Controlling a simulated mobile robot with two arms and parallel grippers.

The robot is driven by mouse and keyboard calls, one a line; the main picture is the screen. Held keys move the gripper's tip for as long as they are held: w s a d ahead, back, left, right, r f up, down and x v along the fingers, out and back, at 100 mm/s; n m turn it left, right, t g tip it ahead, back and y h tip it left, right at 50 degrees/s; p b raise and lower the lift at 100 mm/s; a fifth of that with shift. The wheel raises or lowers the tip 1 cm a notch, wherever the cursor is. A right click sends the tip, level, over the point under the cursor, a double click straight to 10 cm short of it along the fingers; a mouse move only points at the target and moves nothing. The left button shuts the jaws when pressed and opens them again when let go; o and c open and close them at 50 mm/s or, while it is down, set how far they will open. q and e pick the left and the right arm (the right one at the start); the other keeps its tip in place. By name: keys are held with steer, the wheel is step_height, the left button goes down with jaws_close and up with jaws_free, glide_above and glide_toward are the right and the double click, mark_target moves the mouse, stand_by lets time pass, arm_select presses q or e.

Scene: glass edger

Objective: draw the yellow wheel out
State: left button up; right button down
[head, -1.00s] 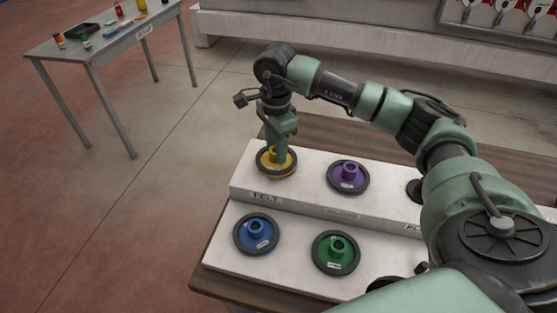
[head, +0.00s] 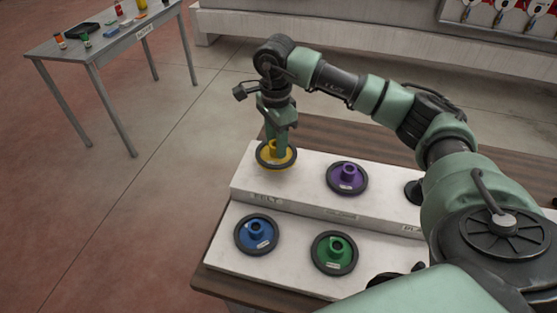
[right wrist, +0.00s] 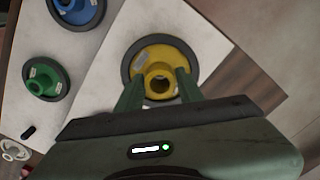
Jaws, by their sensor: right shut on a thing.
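The yellow wheel (head: 264,155) has a dark rim and a raised hub. It is at the back left of the white stepped rack (head: 310,200), over the upper step. My right gripper (head: 278,148) points down and is shut on its hub. In the right wrist view the two green fingers (right wrist: 158,88) stand on either side of the yellow hub, and the wheel (right wrist: 183,55) shows between and beyond them. The wheel looks roughly level and slightly above the step. My left gripper is not in view.
A purple wheel (head: 335,178) sits to the right on the upper step. A blue wheel (head: 244,236) and a green wheel (head: 324,254) sit on the lower step. A grey side table (head: 110,45) with small items stands at the back left. Floor between is clear.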

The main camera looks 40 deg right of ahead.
steer(key=shift+r+p, duration=0.8)
steer(key=shift+r, duration=0.85)
steer(key=shift+r, duration=0.1)
step_height(320, 180, up, 4)
steer(key=shift+f+p, duration=0.1)
steer(key=shift+p, duration=1)
